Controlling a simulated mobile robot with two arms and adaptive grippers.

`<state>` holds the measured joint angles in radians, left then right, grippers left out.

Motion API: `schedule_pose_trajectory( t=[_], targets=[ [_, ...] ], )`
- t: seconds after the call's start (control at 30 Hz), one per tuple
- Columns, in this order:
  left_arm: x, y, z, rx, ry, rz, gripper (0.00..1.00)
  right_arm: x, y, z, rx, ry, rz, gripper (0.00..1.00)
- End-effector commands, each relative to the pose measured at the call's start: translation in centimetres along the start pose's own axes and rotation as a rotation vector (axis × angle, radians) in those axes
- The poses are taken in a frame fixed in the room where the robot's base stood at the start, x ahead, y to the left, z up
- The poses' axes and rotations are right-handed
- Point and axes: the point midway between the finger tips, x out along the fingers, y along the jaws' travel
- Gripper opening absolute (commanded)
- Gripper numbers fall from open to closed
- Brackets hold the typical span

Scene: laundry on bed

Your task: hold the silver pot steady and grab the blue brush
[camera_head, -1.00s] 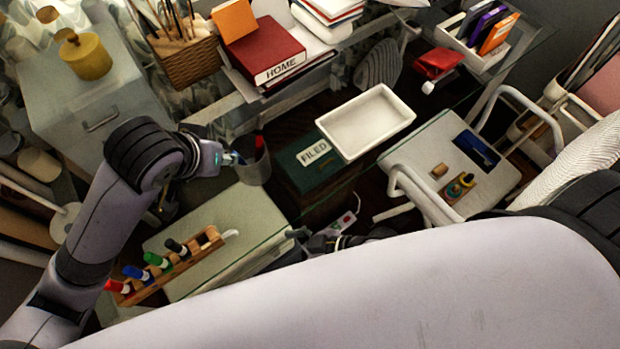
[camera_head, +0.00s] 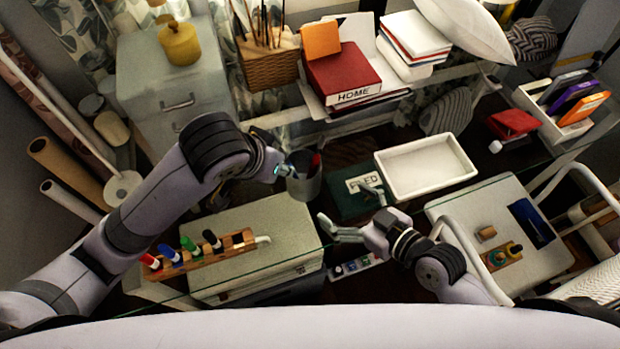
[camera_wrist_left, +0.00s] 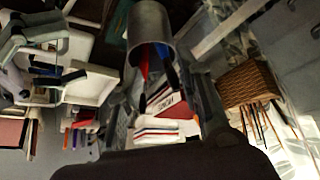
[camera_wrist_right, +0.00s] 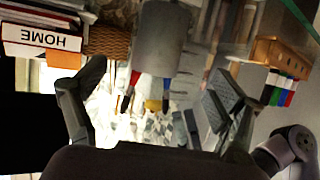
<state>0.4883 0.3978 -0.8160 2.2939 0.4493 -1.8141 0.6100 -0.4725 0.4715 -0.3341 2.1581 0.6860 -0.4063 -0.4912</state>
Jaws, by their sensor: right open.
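The silver pot (camera_head: 305,182) stands upright behind the white box at the middle. It also shows upside down in the left wrist view (camera_wrist_left: 149,22) and the right wrist view (camera_wrist_right: 162,40). A blue brush (camera_wrist_right: 166,84) and a red one (camera_wrist_right: 135,78) stick out of its mouth; the blue one also shows in the left wrist view (camera_wrist_left: 169,72). My left gripper (camera_head: 288,170) is at the pot's left side, fingers spread; contact is unclear. My right gripper (camera_head: 346,208) is open and empty, in front and to the right of the pot.
A marker rack (camera_head: 205,254) sits on the white box (camera_head: 262,232). A red "HOME" book (camera_head: 342,75) and wicker basket (camera_head: 268,68) stand behind.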

Motion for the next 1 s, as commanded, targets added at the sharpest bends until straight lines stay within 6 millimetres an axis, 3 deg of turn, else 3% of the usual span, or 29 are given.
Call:
schedule_pose_trajectory(
  t=[0.6, 0.8, 1.0],
  targets=[
    [0.0, 0.0, 0.0, 0.0, 0.0, 0.0, 0.33, 12.1, -0.1, -0.1, 0.002, 0.001, -0.002, 0.88],
    [0.0, 0.0, 0.0, 0.0, 0.0, 0.0, 0.33, 14.1, 0.0, 0.0, 0.001, 0.0, 0.0, 0.88],
    [0.0, 0.0, 0.0, 0.0, 0.0, 0.0, 0.33, 14.6, -0.1, 0.0, -0.001, -0.001, -0.001, 0.88]
  ],
)
